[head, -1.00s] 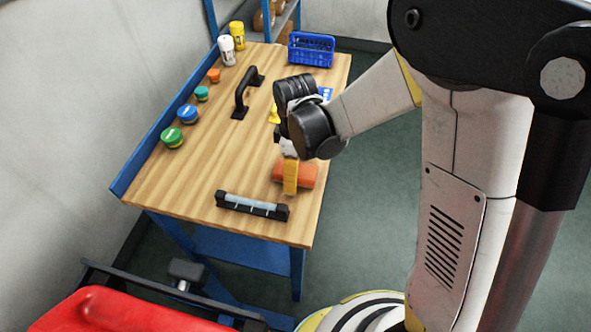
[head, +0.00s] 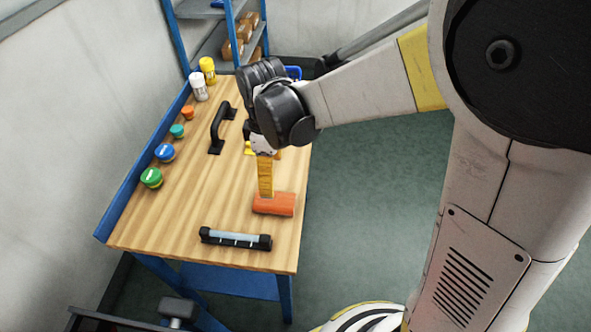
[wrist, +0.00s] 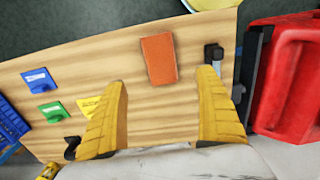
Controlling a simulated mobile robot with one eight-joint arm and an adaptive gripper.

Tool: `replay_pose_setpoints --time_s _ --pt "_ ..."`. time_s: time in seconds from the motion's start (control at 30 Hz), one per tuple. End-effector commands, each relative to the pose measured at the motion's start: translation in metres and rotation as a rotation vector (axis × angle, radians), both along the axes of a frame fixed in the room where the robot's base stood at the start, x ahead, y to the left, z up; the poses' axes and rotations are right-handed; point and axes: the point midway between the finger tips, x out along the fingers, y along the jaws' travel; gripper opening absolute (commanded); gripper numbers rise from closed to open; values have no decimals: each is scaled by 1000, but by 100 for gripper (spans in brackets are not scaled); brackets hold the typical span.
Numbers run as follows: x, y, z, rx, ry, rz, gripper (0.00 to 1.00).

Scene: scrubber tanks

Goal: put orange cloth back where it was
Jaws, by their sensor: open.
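The orange cloth (head: 273,204) lies on the wooden bench top near its right edge, as a compact roll-like block. In the wrist view it is an orange rectangle (wrist: 159,59), lying in line with the gap between my fingers and beyond their tips. My gripper (head: 265,195) points down just above and behind the cloth in the head view. Its two yellow fingers are spread wide with nothing between them, and the wrist view shows this gap too (wrist: 163,82). In the head view one finger hides the other.
A black-ended clear bar (head: 236,239) lies near the cloth. A black handle (head: 220,127) stands farther back. Several round lidded pots, including a green one (head: 151,178), line the left edge. A red body (wrist: 295,80) is beyond the bench in the wrist view. The bench middle is clear.

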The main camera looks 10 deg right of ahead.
Motion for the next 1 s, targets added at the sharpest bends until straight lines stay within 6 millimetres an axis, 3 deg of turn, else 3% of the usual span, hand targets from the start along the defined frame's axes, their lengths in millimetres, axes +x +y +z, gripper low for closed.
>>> replay_pose_setpoints --time_s 0.17,0.4,0.5,0.73,1.0 --pt "-7 -15 19 16 -47 -100 83" --pt "-43 -71 78 115 -251 -534 83" --pt "-63 -93 95 178 -339 -730 83" --pt "-99 -126 109 320 -492 -1069 83" --pt "-109 -136 111 381 -542 -1185 83"
